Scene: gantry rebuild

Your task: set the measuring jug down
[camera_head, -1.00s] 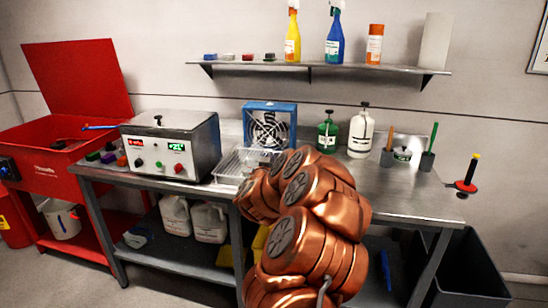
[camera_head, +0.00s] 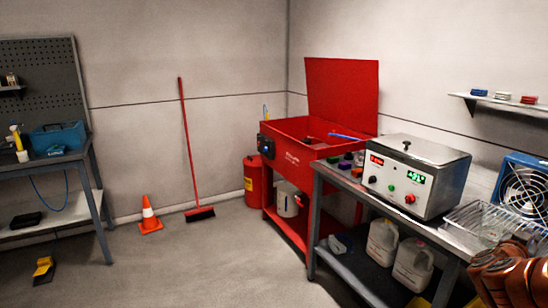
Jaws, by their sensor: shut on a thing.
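I do not see the measuring jug in the head view. My gripper is not in view either; only copper-coloured links of my arm show at the lower right corner. Whatever the gripper holds is out of the picture. The steel workbench (camera_head: 327,172) stands at the right, with a boxy steel heated bath (camera_head: 413,178) with a lit green display on it. A wire basket (camera_head: 482,222) sits to the right of the bath, partly cut off by my arm.
A red parts washer (camera_head: 300,165) with raised lid stands in the corner. A broom (camera_head: 187,140) leans on the wall beside a traffic cone (camera_head: 149,215). Another bench (camera_head: 70,160) is at the left. White jugs (camera_head: 412,265) stand on the lower shelf. The middle floor is clear.

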